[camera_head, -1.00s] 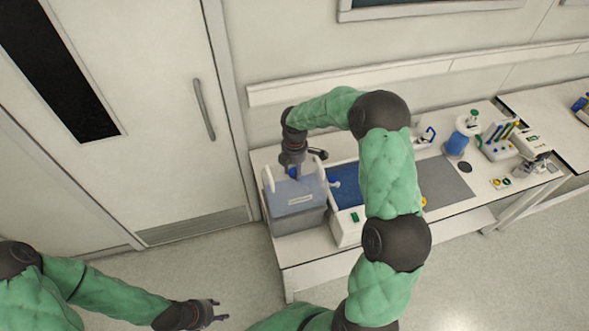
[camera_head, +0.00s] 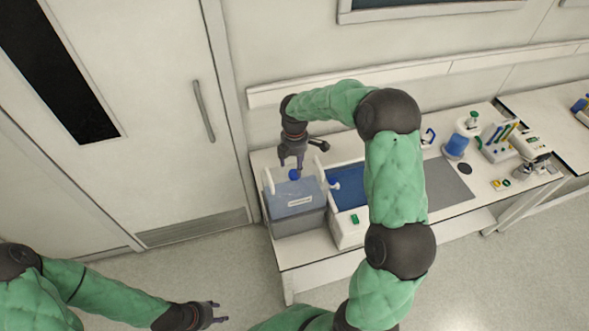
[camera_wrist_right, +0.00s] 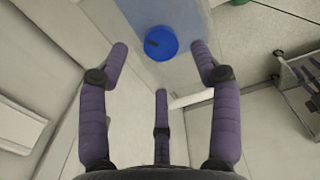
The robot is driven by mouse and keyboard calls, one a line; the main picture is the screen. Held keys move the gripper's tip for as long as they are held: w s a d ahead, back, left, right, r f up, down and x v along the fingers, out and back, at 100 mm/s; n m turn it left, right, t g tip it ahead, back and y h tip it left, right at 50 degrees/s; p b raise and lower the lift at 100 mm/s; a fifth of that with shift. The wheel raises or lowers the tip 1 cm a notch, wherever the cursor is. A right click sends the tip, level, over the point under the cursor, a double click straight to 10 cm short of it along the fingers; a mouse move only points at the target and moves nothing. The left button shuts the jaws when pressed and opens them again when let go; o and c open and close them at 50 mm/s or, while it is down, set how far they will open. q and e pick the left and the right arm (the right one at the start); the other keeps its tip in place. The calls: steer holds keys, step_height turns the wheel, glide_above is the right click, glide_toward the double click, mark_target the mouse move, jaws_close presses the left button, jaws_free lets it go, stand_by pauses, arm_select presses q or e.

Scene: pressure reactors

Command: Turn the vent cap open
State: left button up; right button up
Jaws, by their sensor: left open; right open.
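The blue vent cap (camera_head: 294,175) sits on top of a grey box-shaped reactor (camera_head: 297,208) with white side brackets at the left end of the bench. In the right wrist view the cap (camera_wrist_right: 160,43) is a blue disc with a dark mark, lying beyond and between the spread fingers. My right gripper (camera_head: 290,163) is open and empty just above the cap, apart from it; its fingers also show in the right wrist view (camera_wrist_right: 160,65). My left gripper (camera_head: 217,312) is open and empty, low at the bottom left, away from the bench.
A blue-topped unit (camera_head: 347,187) with a green switch stands right beside the reactor. A grey mat (camera_head: 445,183), a blue container (camera_head: 456,146) and a tube rack (camera_head: 498,140) lie further right. A door (camera_head: 150,100) is at the left.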

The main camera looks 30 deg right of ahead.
mark_target(295, 173)
step_height(295, 173, up, 7)
steer(key=shift+r, duration=0.15)
stand_by(0.7)
